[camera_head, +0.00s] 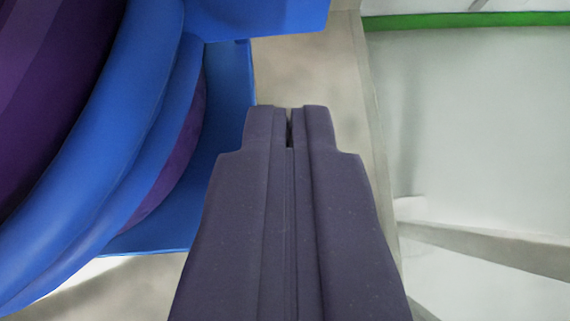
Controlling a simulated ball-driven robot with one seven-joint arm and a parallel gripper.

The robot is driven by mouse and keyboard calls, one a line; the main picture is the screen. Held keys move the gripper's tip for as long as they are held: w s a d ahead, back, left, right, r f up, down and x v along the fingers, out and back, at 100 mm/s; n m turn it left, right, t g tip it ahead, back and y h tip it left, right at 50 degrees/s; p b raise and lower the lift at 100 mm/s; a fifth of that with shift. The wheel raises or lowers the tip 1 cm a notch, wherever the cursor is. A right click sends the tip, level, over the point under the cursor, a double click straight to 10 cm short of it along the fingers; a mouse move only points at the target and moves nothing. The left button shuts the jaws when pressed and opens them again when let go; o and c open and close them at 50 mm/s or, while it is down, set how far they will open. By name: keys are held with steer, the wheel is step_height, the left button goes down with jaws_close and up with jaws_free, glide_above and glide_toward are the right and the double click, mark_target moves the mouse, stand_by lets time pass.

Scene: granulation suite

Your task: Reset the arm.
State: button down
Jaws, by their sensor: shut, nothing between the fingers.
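My gripper (289,127) is in the middle of the head camera view and points away from the camera. Its two dark purple-grey fingers lie side by side, with only a thin slit near the tips. It is shut and holds nothing. The fingertips show in front of a beige-grey surface, just right of a blue edge. I cannot tell how far the tips are from either. The rest of the arm is out of view.
Large round blue and purple bands (125,130) fill the left side, with a flat blue part (228,110) behind. On the right are a pale wall or panel (480,120), a green strip (470,19) at the top, and a grey bar (490,247).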

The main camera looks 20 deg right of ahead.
steer(key=d+p+v, duration=0.1)
steer(key=p+v, duration=0.2)
steer(key=v, duration=0.5)
steer(key=w+a+r+n+t, duration=0.1)
steer(key=w+a+r, duration=0.25)
steer(key=r, duration=0.75)
steer(key=w+a+r+t+h, duration=0.1)
steer(key=w+a+r, duration=0.3)
steer(key=r, duration=0.8)
steer(key=w+a+r+n+t, duration=0.15)
steer(key=w+r, duration=0.35)
steer(key=r, duration=0.6)
steer(key=s+a+r+t+y, duration=0.1)
steer(key=s+a+r, duration=0.1)
steer(key=a+r, duration=0.6)
steer(key=s+a+r+t, duration=0.15)
steer(key=a+r, duration=0.25)
steer(key=r, duration=0.7)
steer(key=s+a+r+y, duration=0.1)
steer(key=s+a+r, duration=0.3)
steer(key=s+r, duration=0.2)
steer(key=s+a+r+n+y, duration=0.1)
steer(key=s+a+r+y, duration=0.1)
steer(key=s+a+r, duration=0.2)
step_height(320, 180, up, 3)
steer(key=shift+s+a+r+b, duration=0.1)
steer(key=shift+s+a+b, duration=0.25)
steer(key=shift+s, duration=0.5)
steer(key=shift+n, duration=0.25)
